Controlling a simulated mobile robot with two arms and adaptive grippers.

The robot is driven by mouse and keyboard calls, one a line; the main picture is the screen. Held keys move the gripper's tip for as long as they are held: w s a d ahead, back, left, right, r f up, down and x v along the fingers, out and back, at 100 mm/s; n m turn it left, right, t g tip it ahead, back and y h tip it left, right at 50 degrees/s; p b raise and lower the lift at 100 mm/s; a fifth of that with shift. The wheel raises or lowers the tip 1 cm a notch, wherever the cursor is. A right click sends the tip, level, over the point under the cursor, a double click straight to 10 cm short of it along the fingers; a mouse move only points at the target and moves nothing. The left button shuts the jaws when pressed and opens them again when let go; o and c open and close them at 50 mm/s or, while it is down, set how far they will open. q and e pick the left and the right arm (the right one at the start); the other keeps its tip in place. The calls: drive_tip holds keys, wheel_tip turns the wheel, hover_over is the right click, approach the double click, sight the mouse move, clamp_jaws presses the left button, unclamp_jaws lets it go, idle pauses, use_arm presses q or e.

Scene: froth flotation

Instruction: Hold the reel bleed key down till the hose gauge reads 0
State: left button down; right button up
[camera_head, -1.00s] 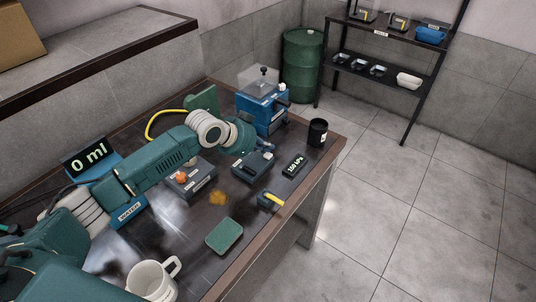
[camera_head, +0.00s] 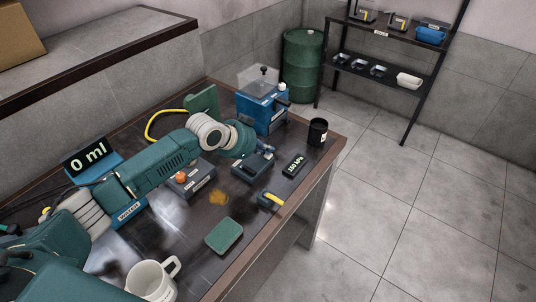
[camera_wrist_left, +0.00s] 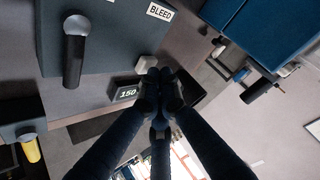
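The dark reel bleed box (camera_head: 250,171) stands on the bench in the head view, partly behind my left wrist. In the left wrist view its top (camera_wrist_left: 110,40) carries a BLEED label (camera_wrist_left: 160,11), a black knobbed lever (camera_wrist_left: 74,48) and a small pale grey block (camera_wrist_left: 147,62), which looks like the key. My left gripper (camera_wrist_left: 154,76) has its fingers together, with the tips close to that block; I cannot tell if they touch. The hose gauge (camera_head: 294,164) lies right of the box; its display (camera_wrist_left: 127,93) appears to read 150. My right gripper is out of view.
A box with an orange knob (camera_head: 190,179), a green pad (camera_head: 224,236), a yellow-handled item (camera_head: 271,201) and a white mug (camera_head: 153,281) are on the bench. A blue machine (camera_head: 262,109) and a black cup (camera_head: 317,132) stand behind.

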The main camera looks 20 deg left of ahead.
sight(266, 155)
use_arm(q)
drive_tip(key=shift+f, duration=0.45)
idle(2.0)
drive_tip(key=shift+r, duration=0.1)
idle(1.5)
drive_tip(key=shift+r+p, duration=0.75)
drive_tip(key=shift+r, duration=0.2)
wheel_tip(266, 155, up, 5)
drive_tip(key=p, duration=0.4)
drive_tip(key=shift+p, duration=0.3)
